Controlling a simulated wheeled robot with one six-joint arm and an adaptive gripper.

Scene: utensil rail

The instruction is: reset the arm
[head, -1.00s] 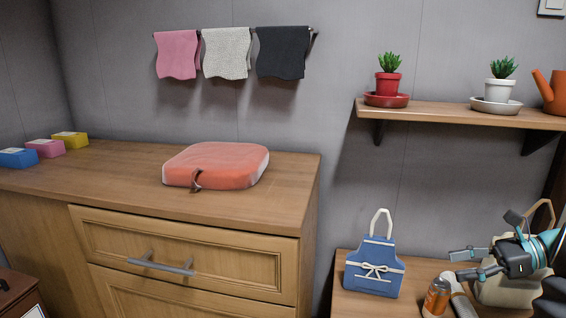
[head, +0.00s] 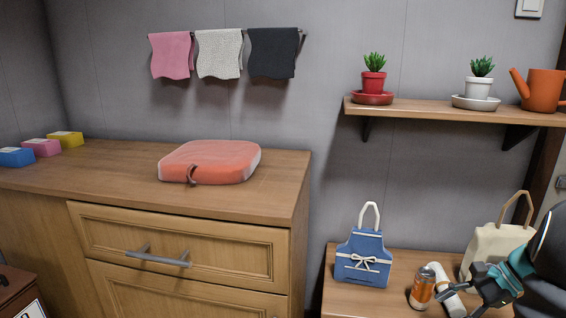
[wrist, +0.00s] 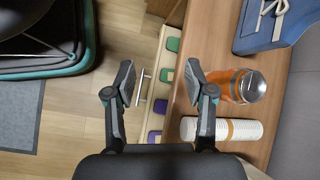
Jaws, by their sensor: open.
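My gripper (wrist: 159,85) is open and empty in the wrist view, its two fingers apart over the front edge of a low wooden cabinet. In the head view my arm's end (head: 488,288) is at the lower right, in front of a cream bag, and its fingertips are partly cut off by the bottom edge.
A blue apron-shaped bag (head: 363,262) and the cream bag (head: 492,246) stand on the low cabinet (head: 330,290). A shelf (head: 440,112) with pots is above. A red cushion (head: 208,162) lies on the drawer cabinet (head: 285,180). Floor (wrist: 120,40) shows left of the gripper.

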